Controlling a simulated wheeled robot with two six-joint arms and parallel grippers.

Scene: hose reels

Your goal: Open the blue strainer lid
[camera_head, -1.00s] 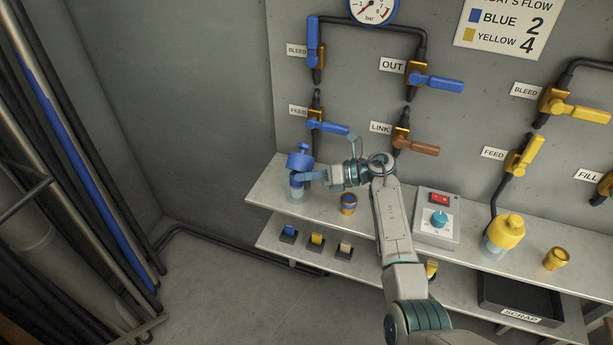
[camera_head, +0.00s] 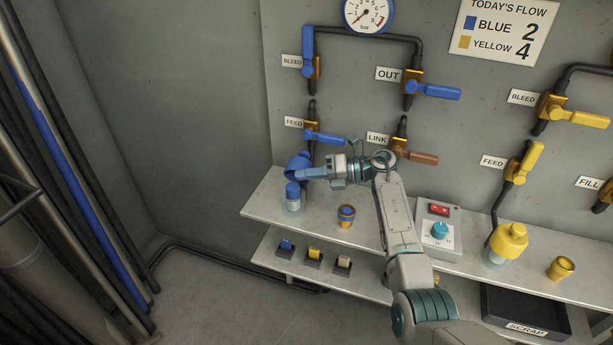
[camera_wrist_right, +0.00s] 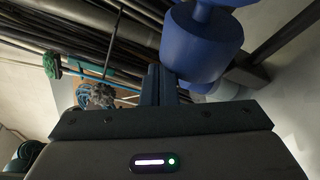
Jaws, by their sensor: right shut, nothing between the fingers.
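The blue strainer lid (camera_head: 297,161) is tilted up behind the blue-topped clear strainer body (camera_head: 292,200) at the left end of the upper shelf. In the right wrist view the lid (camera_wrist_right: 203,45) is a blue cylinder with a narrower knob, close beside the fingers. My right gripper (camera_head: 303,175) is shut and empty, with its fingertips at the lid's lower front edge. It also shows in the right wrist view (camera_wrist_right: 163,85). I cannot tell whether it touches the lid. My left gripper is not in view.
A yellow strainer (camera_head: 509,242) stands at the right.

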